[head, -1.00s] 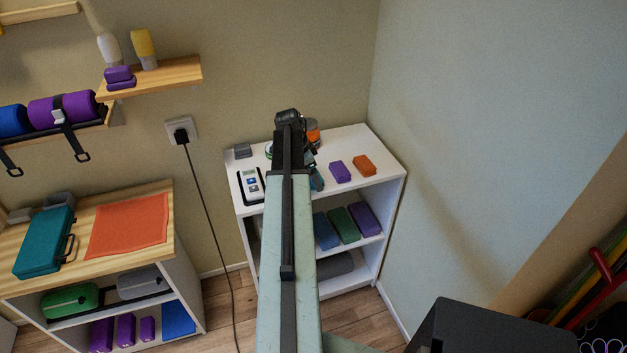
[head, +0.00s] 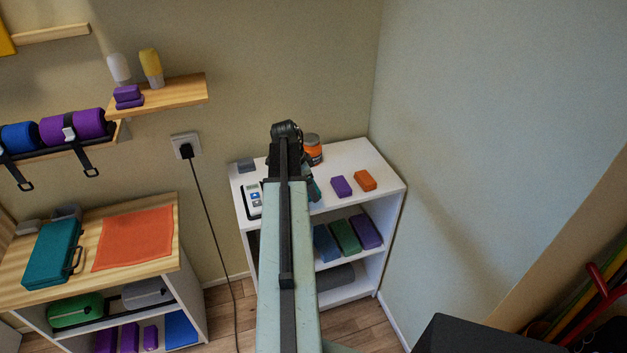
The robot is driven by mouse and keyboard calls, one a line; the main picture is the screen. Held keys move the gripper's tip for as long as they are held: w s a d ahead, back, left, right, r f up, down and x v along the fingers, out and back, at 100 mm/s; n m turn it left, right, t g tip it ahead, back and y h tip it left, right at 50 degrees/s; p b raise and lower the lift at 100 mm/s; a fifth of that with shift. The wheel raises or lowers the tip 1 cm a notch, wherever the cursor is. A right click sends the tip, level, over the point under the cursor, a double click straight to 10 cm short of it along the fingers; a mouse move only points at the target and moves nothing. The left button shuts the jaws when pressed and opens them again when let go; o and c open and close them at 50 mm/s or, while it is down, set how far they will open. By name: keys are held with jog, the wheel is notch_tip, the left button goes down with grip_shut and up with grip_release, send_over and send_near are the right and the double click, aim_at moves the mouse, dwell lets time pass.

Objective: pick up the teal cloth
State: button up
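A small piece of teal (head: 314,190) shows on top of the white shelf unit (head: 350,154), just right of my arm; it may be the teal cloth, mostly hidden by my arm and gripper. My gripper (head: 290,190) is over the left middle of the white top, at the far end of my pale green arm. Its fingers are hidden behind the arm, so I cannot tell whether it is open or shut, or whether it touches the teal piece.
A purple block (head: 341,187), an orange block (head: 365,180), an orange-and-grey jar (head: 313,148), a grey block (head: 245,165) and a white device (head: 253,199) share the white top. A wall stands close on the right. A wooden-topped cabinet (head: 190,245) stands left.

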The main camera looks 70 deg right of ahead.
jog(key=w+a+r+p, duration=0.1)
jog(key=w+a, duration=0.1)
jog(key=a, duration=1)
jog(key=shift+w+a, duration=0.35)
jog(key=o, duration=0.7)
jog(key=c, duration=0.6)
jog(key=shift+o, duration=0.2)
